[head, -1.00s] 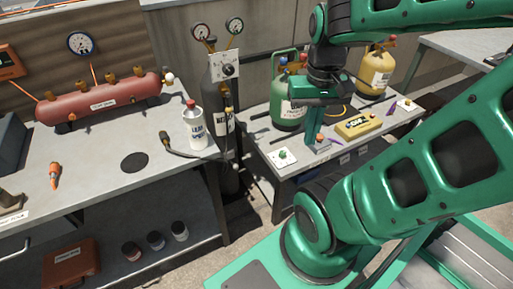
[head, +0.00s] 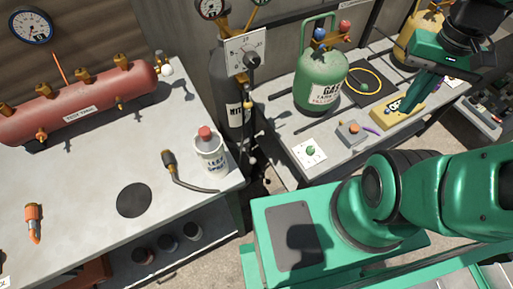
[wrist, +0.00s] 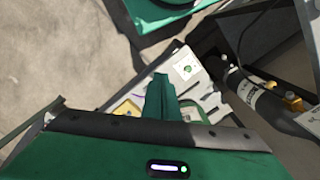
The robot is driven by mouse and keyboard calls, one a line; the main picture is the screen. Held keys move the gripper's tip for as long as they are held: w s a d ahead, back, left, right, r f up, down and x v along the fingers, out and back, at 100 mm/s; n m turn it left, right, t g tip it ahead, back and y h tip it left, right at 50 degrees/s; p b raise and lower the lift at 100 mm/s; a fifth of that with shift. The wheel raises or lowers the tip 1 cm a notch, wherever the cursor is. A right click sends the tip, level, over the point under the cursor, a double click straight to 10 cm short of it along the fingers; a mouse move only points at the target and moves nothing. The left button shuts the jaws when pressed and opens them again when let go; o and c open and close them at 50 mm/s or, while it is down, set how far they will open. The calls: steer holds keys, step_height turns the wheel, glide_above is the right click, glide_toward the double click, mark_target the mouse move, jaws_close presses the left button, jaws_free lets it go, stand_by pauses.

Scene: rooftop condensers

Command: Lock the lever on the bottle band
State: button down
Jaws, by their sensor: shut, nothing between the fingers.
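A dark gas bottle (head: 236,85) with a white label stands upright between the two benches. A dark lever-like part (head: 252,60) lies across the pale marked plate (head: 241,42) at its upper part. The band and its lever cannot be made out clearly. In the wrist view the bottle (wrist: 250,97) lies at the right, with yellow fittings (wrist: 293,103) beside it. My gripper (head: 393,108) is shut and empty, pointing down over the yellow case on the right bench, well to the right of the bottle. Its shut fingers show in the wrist view (wrist: 160,90).
The right bench holds a green gas cylinder (head: 320,80), a grey block with an orange button (head: 352,130) and a white card (head: 310,151). The left bench holds a white can (head: 210,155), a torch (head: 172,165) and a red tank (head: 75,105). A narrow gap separates the benches.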

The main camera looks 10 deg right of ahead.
steer(key=w+a+f+n, duration=0.4)
steer(key=w+f+n, duration=0.4)
steer(key=w+f, duration=0.15)
steer(key=w+a+f+n, duration=0.5)
steer(key=w+f+n, duration=0.3)
steer(key=w, duration=0.3)
steer(key=a+f+n+y, duration=0.1)
steer(key=a+f+n, duration=0.4)
steer(key=a+f, duration=0.5)
steer(key=a+f+n+g+y, duration=0.1)
steer(key=a+f+n+y, duration=0.1)
steer(key=a+f+n, duration=0.4)
steer(key=a+f, duration=0.5)
steer(key=f, duration=0.3)
steer(key=shift+w+f+n+y, duration=0.15)
steer(key=shift+f+n+y, duration=0.15)
steer(key=shift+f, duration=0.1)
